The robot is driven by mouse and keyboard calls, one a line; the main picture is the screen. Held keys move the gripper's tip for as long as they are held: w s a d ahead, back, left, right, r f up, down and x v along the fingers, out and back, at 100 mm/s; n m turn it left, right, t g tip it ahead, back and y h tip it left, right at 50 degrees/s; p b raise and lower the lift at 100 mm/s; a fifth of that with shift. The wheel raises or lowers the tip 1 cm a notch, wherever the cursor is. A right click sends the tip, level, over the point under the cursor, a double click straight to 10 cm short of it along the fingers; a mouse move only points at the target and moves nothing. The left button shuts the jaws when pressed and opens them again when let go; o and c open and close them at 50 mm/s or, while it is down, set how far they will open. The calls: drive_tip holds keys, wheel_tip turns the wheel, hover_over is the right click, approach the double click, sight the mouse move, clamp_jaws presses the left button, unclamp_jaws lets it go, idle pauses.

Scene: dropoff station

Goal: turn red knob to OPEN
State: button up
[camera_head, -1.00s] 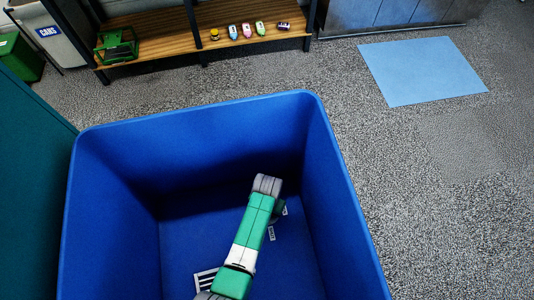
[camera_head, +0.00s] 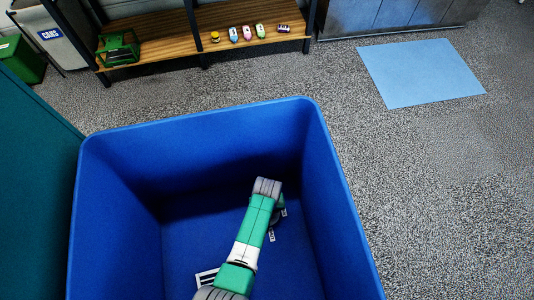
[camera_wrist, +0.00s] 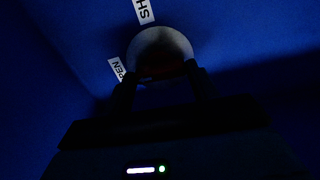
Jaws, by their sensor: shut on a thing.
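The red knob (camera_wrist: 161,50) shows in the wrist view as a round shape, pale grey on top and dark red toward my fingers. My gripper (camera_wrist: 160,77) has one finger on each side of it and is shut on it. The partly covered OPEN label (camera_wrist: 117,69) lies left of the knob, beside my left finger. Any pointer on the knob is too dark to make out. In the head view my arm hides the knob and fingers; small labels (camera_head: 271,235) show beside it.
A deep blue bin (camera_head: 340,190) surrounds my arm, its walls close on the sides. Beyond stand a wooden shelf (camera_head: 165,45) with small toys and a light blue mat (camera_head: 420,72). Grey floor is clear at right.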

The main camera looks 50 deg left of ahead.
idle(0.4)
drive_tip(key=o, duration=1)
wheel_tip(320, 180, up, 8)
drive_tip(key=p, duration=0.4)
drive_tip(key=shift+f, duration=0.1)
wheel_tip(320, 180, up, 16)
drive_tip(key=p, duration=1.6)
drive_tip(key=shift+p, duration=0.4)
